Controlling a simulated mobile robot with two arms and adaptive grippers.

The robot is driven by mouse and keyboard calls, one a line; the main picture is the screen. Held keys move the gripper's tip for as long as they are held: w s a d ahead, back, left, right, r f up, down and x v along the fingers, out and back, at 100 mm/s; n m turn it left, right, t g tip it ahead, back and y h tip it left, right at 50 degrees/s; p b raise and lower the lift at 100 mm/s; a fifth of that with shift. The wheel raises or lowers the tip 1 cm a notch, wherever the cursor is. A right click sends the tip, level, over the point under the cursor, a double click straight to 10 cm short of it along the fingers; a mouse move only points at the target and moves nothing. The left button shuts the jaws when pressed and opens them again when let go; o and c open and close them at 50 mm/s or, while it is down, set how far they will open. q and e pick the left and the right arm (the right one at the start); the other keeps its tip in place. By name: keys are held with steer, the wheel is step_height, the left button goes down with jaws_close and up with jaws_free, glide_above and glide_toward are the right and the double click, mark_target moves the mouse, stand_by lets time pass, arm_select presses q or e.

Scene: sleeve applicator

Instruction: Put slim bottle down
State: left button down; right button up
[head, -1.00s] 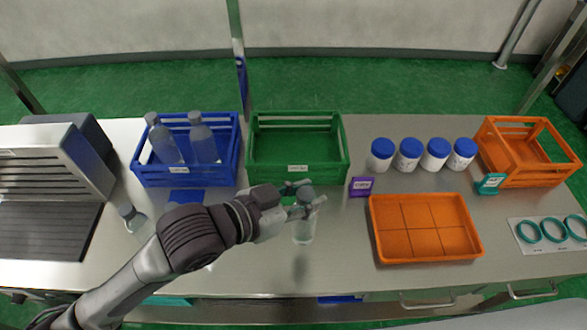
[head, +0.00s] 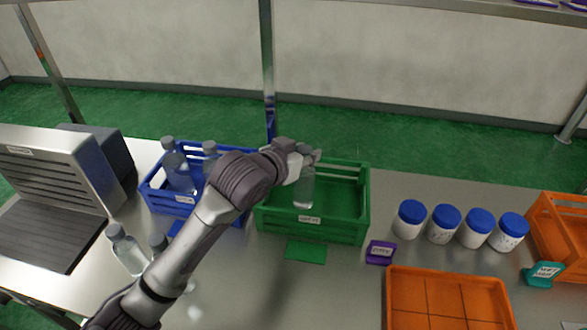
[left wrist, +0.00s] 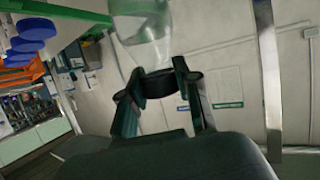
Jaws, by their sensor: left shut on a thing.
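The clear slim bottle (head: 304,190) hangs upright from my left gripper (head: 308,153), which is shut on its grey top. In the head view the bottle overlaps the green crate (head: 312,228) and its base shows inside the crate's outline. I cannot tell whether the base touches the crate floor. The left wrist view shows the bottle's clear body (left wrist: 145,32) beyond the fingers of the left gripper (left wrist: 160,85). No other bottle shows in the green crate. My right gripper is not in view.
A blue crate (head: 168,202) left of the green one holds two bottles. More bottles (head: 126,250) stand by my arm, one partly hidden. A green mat (head: 305,250) lies in front. Several blue-lidded jars (head: 444,225) and an orange tray (head: 450,280) are to the right.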

arm_select(q)
step_height(320, 180, down, 6)
steer(key=w+a+p, duration=0.1)
steer(key=w+a, duration=0.1)
steer(key=shift+w+a+f, duration=0.15)
steer(key=shift+w+a, duration=0.15)
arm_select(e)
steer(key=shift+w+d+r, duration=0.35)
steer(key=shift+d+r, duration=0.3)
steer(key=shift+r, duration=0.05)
arm_select(q)
steer(key=c, duration=0.8)
jaws_free()
steer(key=shift+f, duration=0.15)
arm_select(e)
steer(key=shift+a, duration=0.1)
